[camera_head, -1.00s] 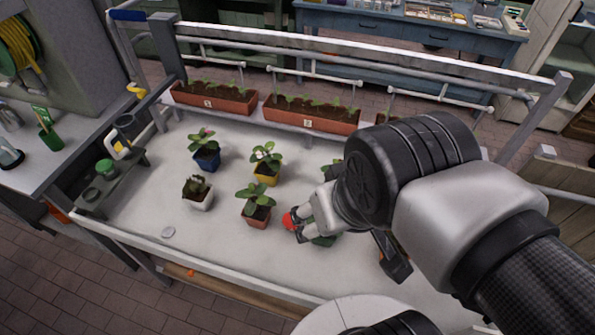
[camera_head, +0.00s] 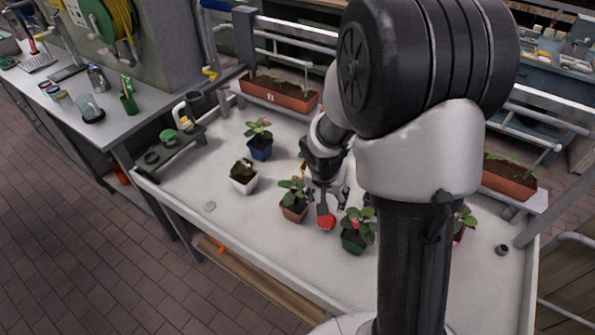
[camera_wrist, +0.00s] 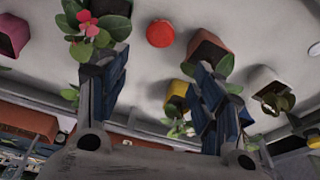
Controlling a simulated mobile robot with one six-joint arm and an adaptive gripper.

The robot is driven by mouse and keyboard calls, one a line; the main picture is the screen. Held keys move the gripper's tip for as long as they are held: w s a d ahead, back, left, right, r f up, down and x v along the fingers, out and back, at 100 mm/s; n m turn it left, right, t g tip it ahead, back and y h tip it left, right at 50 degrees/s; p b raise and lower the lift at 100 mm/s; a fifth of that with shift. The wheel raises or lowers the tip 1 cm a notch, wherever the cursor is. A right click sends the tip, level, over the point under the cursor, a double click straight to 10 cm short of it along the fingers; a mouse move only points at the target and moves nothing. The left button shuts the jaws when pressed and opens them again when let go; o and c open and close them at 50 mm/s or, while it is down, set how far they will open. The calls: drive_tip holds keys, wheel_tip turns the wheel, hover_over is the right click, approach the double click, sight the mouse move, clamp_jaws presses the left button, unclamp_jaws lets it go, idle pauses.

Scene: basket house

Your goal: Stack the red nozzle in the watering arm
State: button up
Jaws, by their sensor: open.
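The red nozzle (camera_head: 326,222) lies on the pale table top between a terracotta pot and a green pot. In the wrist view it is a red round shape (camera_wrist: 160,33), beyond my fingertips and apart from them. My gripper (camera_head: 326,190) is over the table behind the nozzle. In the wrist view its two dark fingers (camera_wrist: 160,90) are spread wide with nothing between them. White pipes (camera_head: 282,55) run above the planter boxes at the back; I cannot tell which part is the watering arm, and my arm hides much of that side.
Potted plants stand close around: a terracotta pot (camera_head: 293,212), a green pot (camera_head: 352,242), a white pot (camera_head: 243,183) and a blue pot (camera_head: 261,149). Planter boxes (camera_head: 282,95) line the back edge.

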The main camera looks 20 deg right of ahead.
drive_tip(key=b, duration=0.5)
hover_over(327, 219)
drive_tip(key=s+a, duration=0.1)
drive_tip(key=a, duration=0.1)
drive_tip(key=f, duration=1.3)
drive_tip(key=shift+s+d, duration=0.1)
drive_tip(key=shift+d, duration=0.1)
drive_tip(key=x, duration=0.2)
drive_tip(key=b+x, duration=0.1)
drive_tip(key=x, duration=0.2)
drive_tip(key=shift+d+f+b, duration=0.25)
drive_tip(key=shift+d+b, duration=0.05)
drive_tip(key=shift+c, duration=0.2)
drive_tip(key=c, duration=0.9)
drive_tip(key=shift+o, duration=0.2)
drive_tip(key=shift+r, duration=0.15)
